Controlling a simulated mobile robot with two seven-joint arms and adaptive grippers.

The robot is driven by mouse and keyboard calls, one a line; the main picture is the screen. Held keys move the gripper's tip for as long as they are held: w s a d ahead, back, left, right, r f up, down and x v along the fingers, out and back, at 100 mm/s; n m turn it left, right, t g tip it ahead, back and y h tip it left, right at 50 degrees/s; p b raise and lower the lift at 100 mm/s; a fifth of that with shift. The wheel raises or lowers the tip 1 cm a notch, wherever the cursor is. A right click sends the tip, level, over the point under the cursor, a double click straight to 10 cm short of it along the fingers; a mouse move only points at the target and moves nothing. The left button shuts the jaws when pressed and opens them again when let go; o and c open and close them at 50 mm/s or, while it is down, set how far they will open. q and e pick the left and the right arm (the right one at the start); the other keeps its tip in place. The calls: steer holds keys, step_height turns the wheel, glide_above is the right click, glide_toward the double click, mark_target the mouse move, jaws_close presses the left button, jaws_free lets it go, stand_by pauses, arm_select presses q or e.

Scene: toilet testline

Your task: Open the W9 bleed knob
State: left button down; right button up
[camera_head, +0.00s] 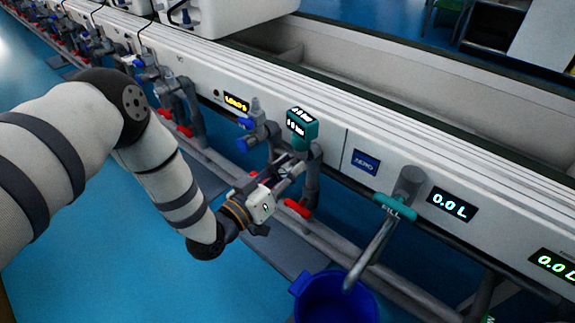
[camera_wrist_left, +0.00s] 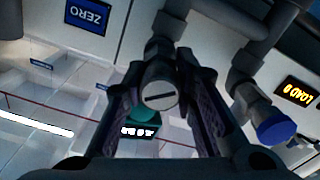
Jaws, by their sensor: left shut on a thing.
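My left gripper (camera_head: 285,168) reaches from the left to the pipework below the teal gauge (camera_head: 302,133) in the head view. In the left wrist view, its two dark fingers (camera_wrist_left: 172,98) stand either side of a round grey knob with a slot across its face (camera_wrist_left: 158,95) and are shut on it. I cannot read a W9 label on this knob. Part of the teal gauge (camera_wrist_left: 144,116) shows behind the fingers, its display upside down. The fingers hide most of the knob in the head view. My right gripper is not in view.
A FILL tap (camera_head: 394,206) with a spout hangs over a blue bucket (camera_head: 335,300) at the right. More valves line the white bench front to the left.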

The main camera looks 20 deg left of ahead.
arm_select(q)
steer(key=n, duration=0.5)
steer(key=shift+p, duration=0.4)
steer(key=n, duration=0.5)
steer(key=shift+s+d, duration=0.1)
steer(key=shift+n, duration=0.3)
steer(key=c, duration=1.3)
jaws_free()
